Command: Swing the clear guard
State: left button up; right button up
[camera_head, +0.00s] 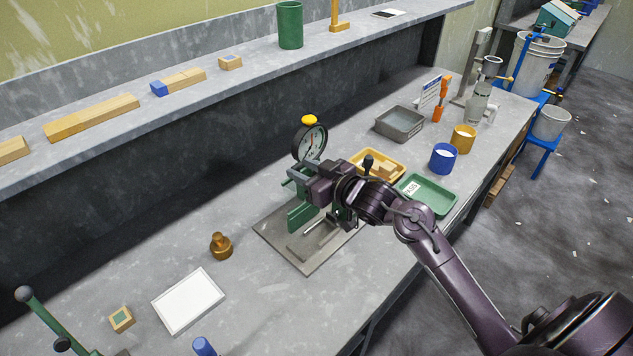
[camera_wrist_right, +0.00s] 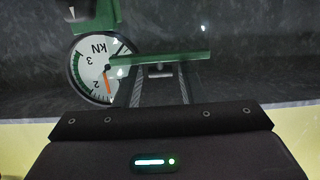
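The press (camera_head: 303,213) stands on a grey base plate (camera_head: 288,252) mid-bench, with a green frame and a round dial gauge (camera_head: 312,141) with a yellow cap. The gauge also shows upside down in the right wrist view (camera_wrist_right: 94,68). I cannot make out the clear guard's panel for certain in either view. My right gripper (camera_head: 300,171) is at the press, just below the gauge. In the wrist view its two fingers (camera_wrist_right: 160,82) are parted, with a green bar (camera_wrist_right: 165,58) and a small grey piece by their tips. I cannot see contact.
A yellow tray (camera_head: 358,158), a green tray (camera_head: 446,206) and a grey tray (camera_head: 419,126) lie right of the press. A brass weight (camera_head: 221,246) and a white sheet (camera_head: 191,302) lie left. A shelf (camera_head: 235,68) runs behind.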

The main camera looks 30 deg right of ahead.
jog(key=shift+w+a, duration=0.15)
jog(key=shift+w, duration=0.25)
jog(key=shift+c, duration=1.2)
jog(key=c, duration=0.3)
jog(key=shift+p+v, duration=0.6)
jog(key=shift+v, duration=0.2)
pick_arm(q)
jog(key=shift+w+a+r+p, duration=0.15)
jog(key=shift+r+p, duration=0.1)
jog(key=shift+r, duration=0.2)
jog(key=shift+w+d+r+p, duration=0.1)
jog(key=shift+r+p, duration=0.1)
jog(key=shift+r, duration=0.2)
pick_arm(e)
jog(key=shift+s+d+f, duration=0.1)
jog(key=shift+s+d, duration=0.1)
jog(key=shift+s, duration=0.3)
jog(key=shift+s+d+f, duration=0.1)
jog(key=shift+s+d, duration=0.1)
jog(key=shift+s, duration=0.3)
jog(key=shift+s, duration=0.1)
